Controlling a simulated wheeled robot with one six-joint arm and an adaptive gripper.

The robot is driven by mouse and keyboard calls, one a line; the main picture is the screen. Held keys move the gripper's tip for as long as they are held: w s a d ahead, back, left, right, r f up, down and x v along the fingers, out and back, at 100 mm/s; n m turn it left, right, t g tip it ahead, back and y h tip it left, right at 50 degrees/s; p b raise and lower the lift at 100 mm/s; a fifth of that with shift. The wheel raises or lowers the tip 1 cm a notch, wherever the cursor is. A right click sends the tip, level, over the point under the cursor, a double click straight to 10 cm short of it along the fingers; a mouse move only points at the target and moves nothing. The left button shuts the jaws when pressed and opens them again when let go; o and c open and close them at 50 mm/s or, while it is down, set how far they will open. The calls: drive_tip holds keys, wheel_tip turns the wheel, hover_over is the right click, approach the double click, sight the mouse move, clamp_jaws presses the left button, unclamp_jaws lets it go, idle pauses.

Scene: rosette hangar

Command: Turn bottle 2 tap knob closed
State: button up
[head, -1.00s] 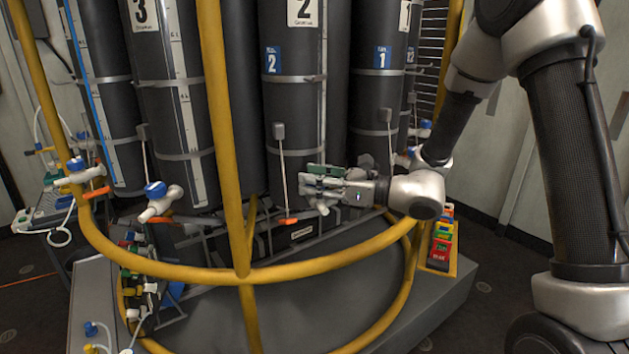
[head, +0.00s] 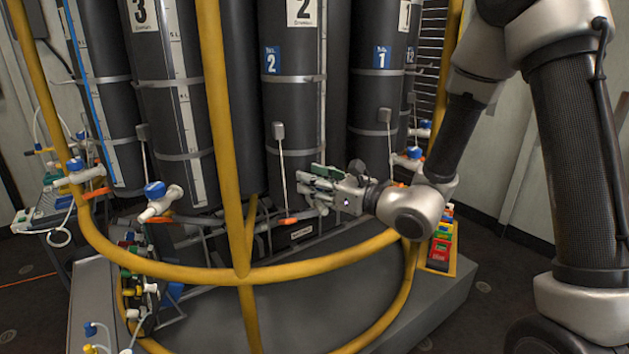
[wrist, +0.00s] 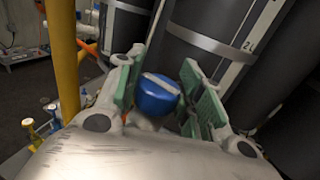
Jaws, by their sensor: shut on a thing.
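Bottle 2 (head: 291,120) is a tall dark cylinder at the centre of the head view, with a white "2" plate and a blue "2" label. Its tap knob (wrist: 157,95) is blue with a pale stripe across its top, seen in the wrist view between the green-padded fingers. My gripper (head: 318,180) is at the lower part of bottle 2 and is shut on the knob. In the wrist view my gripper (wrist: 160,98) has one finger on each side of the knob. In the head view the fingers hide the knob. The white tap body is mostly hidden.
A yellow tubular rail (head: 300,272) curves in front of the bottles, with a yellow upright (head: 229,130) left of bottle 2. Another blue-knobbed tap (head: 157,197) stands at the left. Bottle 1 (head: 379,90) is to the right. Coloured blocks (head: 440,250) sit at lower right.

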drive_tip(key=o, duration=1)
drive_tip(key=shift+o, duration=0.2)
wheel_tip(320, 180, up, 10)
